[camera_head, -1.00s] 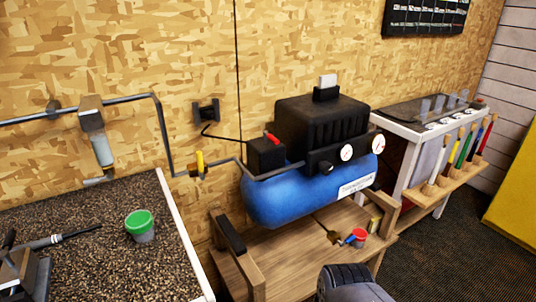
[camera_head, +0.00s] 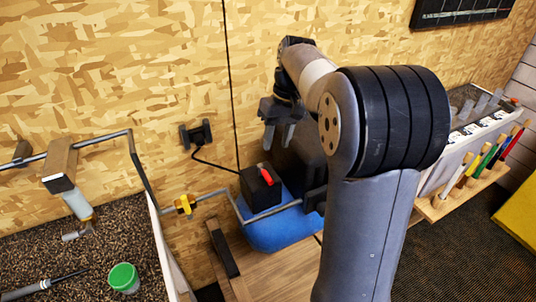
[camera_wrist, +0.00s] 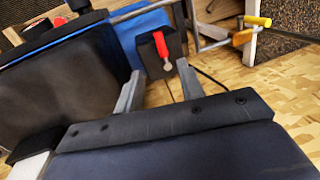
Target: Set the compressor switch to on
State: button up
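The compressor is a blue tank (camera_head: 272,232) with a black body, largely hidden behind my arm in the head view. A black switch box (camera_head: 258,190) sits at its left end with a red lever (camera_head: 265,174) on top. In the wrist view the red lever (camera_wrist: 162,50) lies beyond my fingers, on the black switch box (camera_wrist: 150,58). My gripper (camera_head: 278,134) is above and slightly right of the switch box, its fingers apart and empty. In the wrist view its two fingers (camera_wrist: 158,84) are spread, and neither touches the lever.
A yellow valve handle (camera_head: 184,205) is on the pipe left of the switch box. A black wall socket (camera_head: 196,134) and cable are on the wood wall. A green-lidded cup (camera_head: 124,277) stands on the left bench.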

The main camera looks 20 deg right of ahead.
aim_at(268, 176)
jog(key=f, duration=0.3)
jog(key=a+f, duration=0.1)
jog(key=f, duration=0.3)
jog(key=a+f+p, duration=0.1)
jog(key=f, duration=0.2)
jog(key=shift+s+f, duration=0.2)
jog(key=shift+s, duration=0.05)
jog(key=shift+c, duration=0.5)
grip_shut()
